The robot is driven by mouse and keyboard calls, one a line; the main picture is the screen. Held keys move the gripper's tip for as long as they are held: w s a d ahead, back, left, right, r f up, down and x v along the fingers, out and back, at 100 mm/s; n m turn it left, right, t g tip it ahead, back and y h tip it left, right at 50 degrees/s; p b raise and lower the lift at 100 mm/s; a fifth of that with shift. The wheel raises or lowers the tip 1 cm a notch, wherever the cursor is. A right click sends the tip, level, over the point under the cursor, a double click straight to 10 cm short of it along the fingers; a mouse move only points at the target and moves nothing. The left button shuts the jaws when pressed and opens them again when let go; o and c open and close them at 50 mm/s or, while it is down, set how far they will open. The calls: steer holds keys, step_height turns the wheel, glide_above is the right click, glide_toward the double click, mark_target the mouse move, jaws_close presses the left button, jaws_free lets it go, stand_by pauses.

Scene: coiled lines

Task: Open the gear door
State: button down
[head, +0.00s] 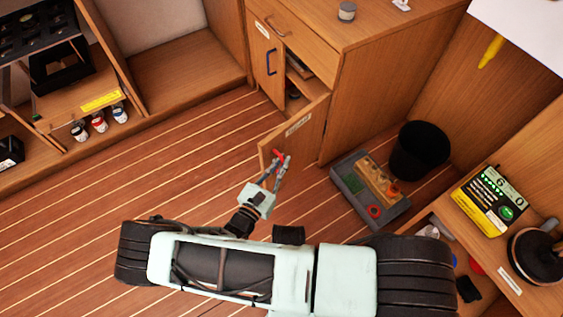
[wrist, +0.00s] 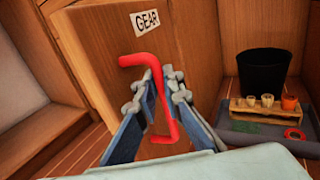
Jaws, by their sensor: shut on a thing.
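The gear door (head: 297,130) is a wooden cabinet door, swung part way out from the cabinet (head: 358,88). In the wrist view the door (wrist: 115,55) carries a label (wrist: 149,20) reading GEAR. Its red handle (wrist: 140,59) is a bent bar that passes between my fingers; it also shows in the head view (head: 278,155). My gripper (wrist: 164,100) is shut on the red handle, and the fingers hide part of it. In the head view my gripper (head: 279,165) is at the door's outer edge.
A grey tray (head: 346,180) with a wooden block and a black bin (head: 420,150) stand right of the open door. The plank floor (head: 150,165) to the left is clear.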

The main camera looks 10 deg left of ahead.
steer(key=shift+d, duration=0.1)
stand_by(0.3)
steer(key=c, duration=2.3)
jaws_free()
steer(key=shift+c, duration=0.2)
steer(key=v, duration=1.2)
